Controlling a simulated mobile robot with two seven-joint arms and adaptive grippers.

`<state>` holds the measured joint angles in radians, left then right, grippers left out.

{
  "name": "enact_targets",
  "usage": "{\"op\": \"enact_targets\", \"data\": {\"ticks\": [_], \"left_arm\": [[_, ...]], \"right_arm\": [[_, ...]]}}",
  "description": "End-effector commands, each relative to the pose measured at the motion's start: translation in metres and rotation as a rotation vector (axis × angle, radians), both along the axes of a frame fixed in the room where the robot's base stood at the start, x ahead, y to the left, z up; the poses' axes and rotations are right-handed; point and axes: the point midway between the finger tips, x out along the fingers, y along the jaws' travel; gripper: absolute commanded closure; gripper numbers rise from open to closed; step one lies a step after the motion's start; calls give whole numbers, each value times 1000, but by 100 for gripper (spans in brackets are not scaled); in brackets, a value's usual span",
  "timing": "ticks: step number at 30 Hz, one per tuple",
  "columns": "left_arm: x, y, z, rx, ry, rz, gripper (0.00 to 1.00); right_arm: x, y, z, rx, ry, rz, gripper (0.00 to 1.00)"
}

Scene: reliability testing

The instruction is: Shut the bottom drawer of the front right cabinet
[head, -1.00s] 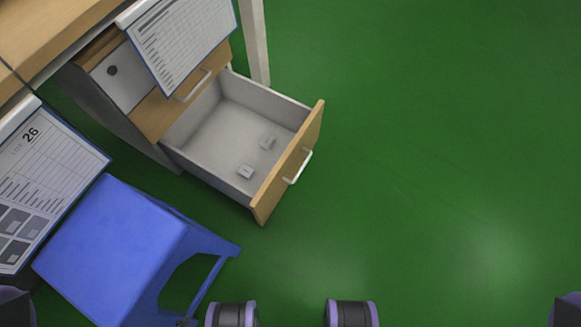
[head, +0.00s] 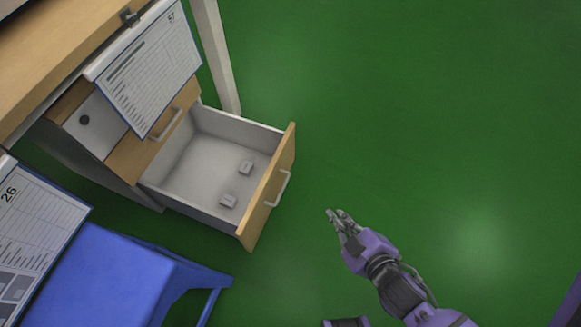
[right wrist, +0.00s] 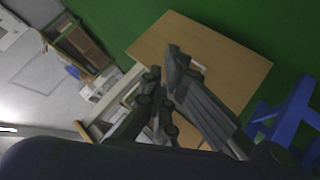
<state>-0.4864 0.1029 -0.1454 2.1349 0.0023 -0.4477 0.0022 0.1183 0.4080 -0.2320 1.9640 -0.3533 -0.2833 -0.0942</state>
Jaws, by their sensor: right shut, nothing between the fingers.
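The bottom drawer (head: 211,171) of the cabinet (head: 92,158) is pulled far out in the head view. Its wooden front (head: 267,187) has a light bar handle (head: 279,188). Two small grey blocks lie inside the drawer. My right gripper (head: 337,213) is shut and empty, to the right of the drawer front and apart from it. In the right wrist view the fingers (right wrist: 168,85) overlap the wooden drawer front (right wrist: 208,58). My left gripper is not in view.
A blue stool (head: 110,280) stands at the lower left, near the drawer. A clipboard sheet (head: 150,68) hangs over the upper drawers from the desk (head: 70,50). A white desk leg (head: 216,58) stands behind the drawer. Green floor (head: 430,110) to the right is clear.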

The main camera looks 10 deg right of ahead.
Motion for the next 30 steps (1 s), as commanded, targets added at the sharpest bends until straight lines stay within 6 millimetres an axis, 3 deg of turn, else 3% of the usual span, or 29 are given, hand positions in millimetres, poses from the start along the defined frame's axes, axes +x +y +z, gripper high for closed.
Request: {"op": "enact_targets", "data": {"ticks": [1,3,7,10,14,18,21,30], "left_arm": [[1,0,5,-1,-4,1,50],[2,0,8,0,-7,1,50],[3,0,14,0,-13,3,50],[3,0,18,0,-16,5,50],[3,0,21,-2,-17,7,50],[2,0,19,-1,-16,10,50],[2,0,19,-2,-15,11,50],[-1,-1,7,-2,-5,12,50]], "right_arm": [[42,8,23,-118,-129,126,100],[89,21,50,-312,-312,309,100],[158,49,97,-761,-667,691,100],[187,58,106,-1142,-893,1006,100],[196,42,77,-1553,-1063,1422,100],[164,11,16,-1760,-1135,1815,100],[149,2,-2,-1820,-1201,1981,100],[154,21,-24,-1833,-1245,2011,100]]}}
